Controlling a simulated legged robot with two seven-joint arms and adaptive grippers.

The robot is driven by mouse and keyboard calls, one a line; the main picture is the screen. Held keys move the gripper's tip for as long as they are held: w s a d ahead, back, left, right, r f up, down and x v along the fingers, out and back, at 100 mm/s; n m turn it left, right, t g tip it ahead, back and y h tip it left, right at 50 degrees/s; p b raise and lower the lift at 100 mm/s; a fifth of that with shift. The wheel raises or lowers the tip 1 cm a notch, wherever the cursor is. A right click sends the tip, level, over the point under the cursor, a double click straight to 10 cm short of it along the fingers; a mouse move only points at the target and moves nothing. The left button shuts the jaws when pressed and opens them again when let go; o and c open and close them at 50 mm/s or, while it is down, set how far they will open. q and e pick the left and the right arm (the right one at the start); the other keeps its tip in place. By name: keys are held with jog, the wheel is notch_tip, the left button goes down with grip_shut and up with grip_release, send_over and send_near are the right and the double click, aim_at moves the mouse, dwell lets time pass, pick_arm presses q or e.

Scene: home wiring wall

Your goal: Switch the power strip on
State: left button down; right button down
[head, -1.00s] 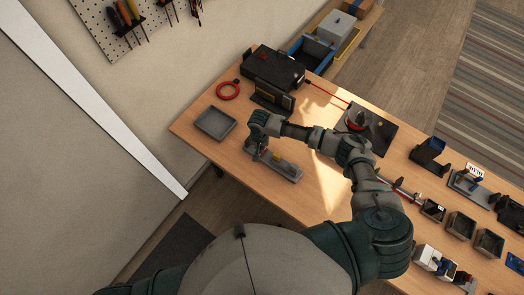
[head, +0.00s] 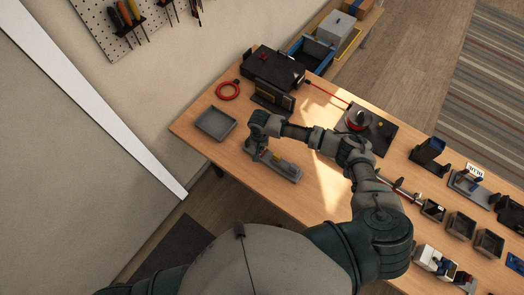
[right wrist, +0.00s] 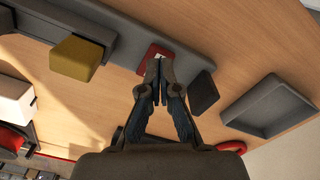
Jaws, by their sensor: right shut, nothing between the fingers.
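The power strip (head: 290,173) is a long grey bar lying on the wooden table. In the right wrist view the grey strip (right wrist: 125,42) runs across the top, with a red switch (right wrist: 152,52) near its right end. An olive-yellow block (right wrist: 76,59) sits on the strip to the left of the switch. My right gripper (head: 253,154) is at the left end of the strip in the head view. In the right wrist view its closed, empty fingertips (right wrist: 160,64) overlap the red switch; I cannot tell whether they touch it. My left gripper is out of view.
A grey tray (head: 216,123) lies beside the strip and also shows in the right wrist view (right wrist: 268,101). A dark block (right wrist: 203,93) is close to my right fingers. A red ring (head: 228,90) and a black case (head: 272,67) are farther back. Several fixtures fill the table's right side.

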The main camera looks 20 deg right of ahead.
jog(key=shift+f+b, duration=0.4)
jog(key=shift+f, duration=0.8)
dwell(0.5)
notch_tip(320, 180, up, 5)
jog(key=p, duration=0.6)
notch_tip(320, 180, up, 2)
jog(key=shift+r+p, duration=0.1)
jog(key=shift+p, duration=1.05)
